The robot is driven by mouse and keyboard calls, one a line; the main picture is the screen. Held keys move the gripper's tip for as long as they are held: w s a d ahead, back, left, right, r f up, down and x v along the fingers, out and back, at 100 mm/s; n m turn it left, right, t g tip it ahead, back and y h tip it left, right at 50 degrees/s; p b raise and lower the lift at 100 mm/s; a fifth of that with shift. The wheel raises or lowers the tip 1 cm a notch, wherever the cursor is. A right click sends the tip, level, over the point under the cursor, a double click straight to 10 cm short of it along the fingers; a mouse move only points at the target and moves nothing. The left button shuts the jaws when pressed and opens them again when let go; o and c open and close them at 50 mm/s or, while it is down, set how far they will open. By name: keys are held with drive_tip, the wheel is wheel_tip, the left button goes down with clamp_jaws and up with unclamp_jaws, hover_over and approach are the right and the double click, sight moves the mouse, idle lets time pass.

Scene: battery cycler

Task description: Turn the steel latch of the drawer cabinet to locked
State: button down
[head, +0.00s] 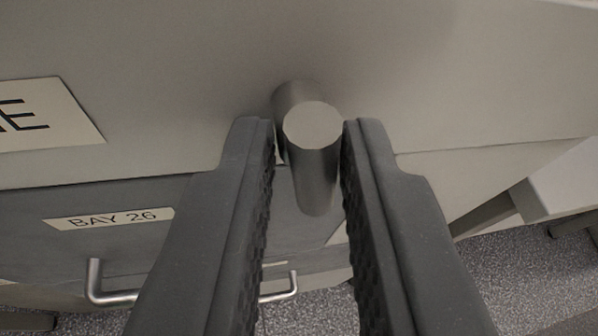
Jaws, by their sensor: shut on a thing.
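The steel latch (312,150) is a grey metal piece with a round end, on the light face of the drawer cabinet (200,50) at the picture's middle. Its shorter rear part sits against the cabinet face, and its lever points downward in the picture, toward the drawer front. My gripper (309,145) has its two dark ribbed fingers on either side of the latch and is shut on it. The latch's lower end shows between the fingers.
A grey drawer front (180,230) with a "BAY 26" label (108,218) and a metal bar handle (120,297) lies below. A partly cut-off label (40,115) is at left. A pale ledge (565,185) stands at right above speckled floor (520,255).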

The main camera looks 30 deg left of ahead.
drive_tip(key=shift+w+d+r+m+p, duration=0.25)
drive_tip(key=shift+r+p, duration=0.25)
drive_tip(key=shift+p, duration=0.4)
drive_tip(key=shift+f+m+g+y+p, duration=0.3)
drive_tip(key=shift+m+p, duration=0.05)
drive_tip(key=shift+p, duration=0.8)
drive_tip(key=c, duration=1.5)
unclamp_jaws()
drive_tip(key=shift+f, duration=0.15)
drive_tip(key=shift+s, duration=0.1)
drive_tip(key=b+v, duration=0.3)
drive_tip(key=v, duration=1)
drive_tip(key=shift+s+d, duration=0.15)
drive_tip(key=shift+s, duration=0.1)
